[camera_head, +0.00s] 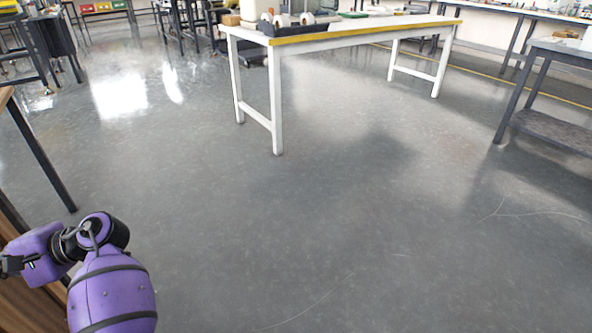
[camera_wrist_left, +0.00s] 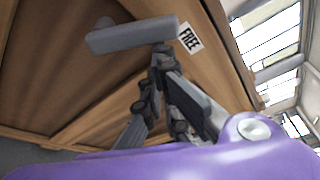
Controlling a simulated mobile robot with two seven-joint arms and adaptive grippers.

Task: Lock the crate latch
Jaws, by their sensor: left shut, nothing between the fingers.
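The wooden crate (camera_wrist_left: 75,75) fills much of the left wrist view and appears tilted there. In the head view my left gripper (camera_head: 8,265) is at the left edge, beside brown wood (camera_head: 45,302) that seems to be the crate. The latch is not visible there. My right gripper is not in view.
A brown-topped table (camera_head: 5,97) with a dark leg stands at the left edge. A white table (camera_head: 350,34) stands further back, and a grey bench (camera_head: 562,50) is at right. The grey floor (camera_head: 330,220) between them is clear.

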